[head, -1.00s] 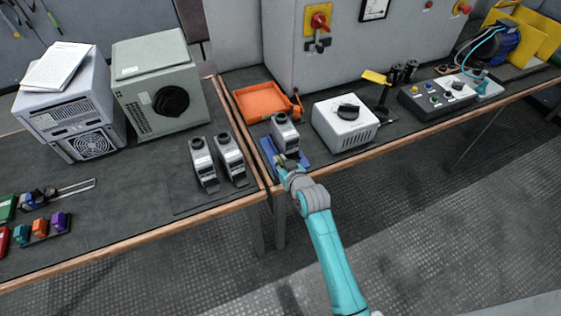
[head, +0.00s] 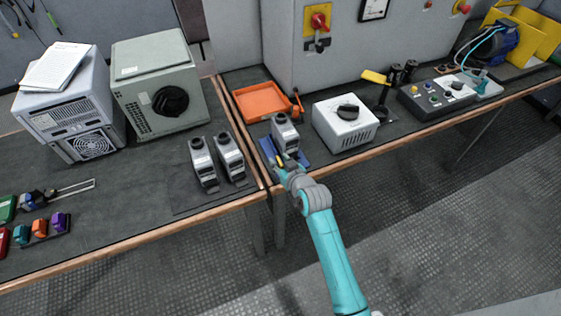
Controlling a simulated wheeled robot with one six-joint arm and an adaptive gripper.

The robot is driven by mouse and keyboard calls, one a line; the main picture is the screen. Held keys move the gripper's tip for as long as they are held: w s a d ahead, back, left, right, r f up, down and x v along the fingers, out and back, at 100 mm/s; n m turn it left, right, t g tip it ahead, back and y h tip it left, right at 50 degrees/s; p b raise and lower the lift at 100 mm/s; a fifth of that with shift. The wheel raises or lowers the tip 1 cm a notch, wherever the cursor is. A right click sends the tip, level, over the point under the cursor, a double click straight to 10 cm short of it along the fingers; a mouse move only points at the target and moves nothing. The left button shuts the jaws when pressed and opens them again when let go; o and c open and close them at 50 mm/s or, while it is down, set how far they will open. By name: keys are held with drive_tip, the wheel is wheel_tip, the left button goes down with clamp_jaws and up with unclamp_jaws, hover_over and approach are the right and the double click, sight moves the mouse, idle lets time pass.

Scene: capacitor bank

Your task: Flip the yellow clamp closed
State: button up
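A small yellow piece (head: 279,159), which looks like the clamp, shows on a blue base (head: 267,146) at the front edge of the bench. A grey capacitor-like unit with a dark round top (head: 284,133) stands upright on the same base. My gripper (head: 284,167) is right at the front of the base, close to the yellow piece. Its fingers are too small and partly hidden, so I cannot tell whether they are open or touch the yellow piece. The clamp's exact angle is also unclear.
Two similar grey units (head: 203,160) stand on the left bench. An orange tray (head: 262,101) lies behind the base. A white box with a black knob (head: 346,124) stands to the right. A yellow-topped stand (head: 375,77) is farther right. Floor in front is clear.

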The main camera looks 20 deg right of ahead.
drive_tip(key=v, duration=1.2)
drive_tip(key=s+a+f+h, duration=0.1)
drive_tip(key=s+a, duration=0.1)
drive_tip(key=s, duration=0.9)
drive_tip(key=s+a+f, duration=0.2)
drive_tip(key=s, duration=0.9)
drive_tip(key=s+r, duration=0.4)
drive_tip(key=s, duration=0.4)
drive_tip(key=s+a+r+t, duration=0.1)
drive_tip(key=s+r, duration=0.3)
drive_tip(key=s, duration=0.4)
drive_tip(key=shift+r+y, duration=0.35)
drive_tip(key=shift+y, duration=0.05)
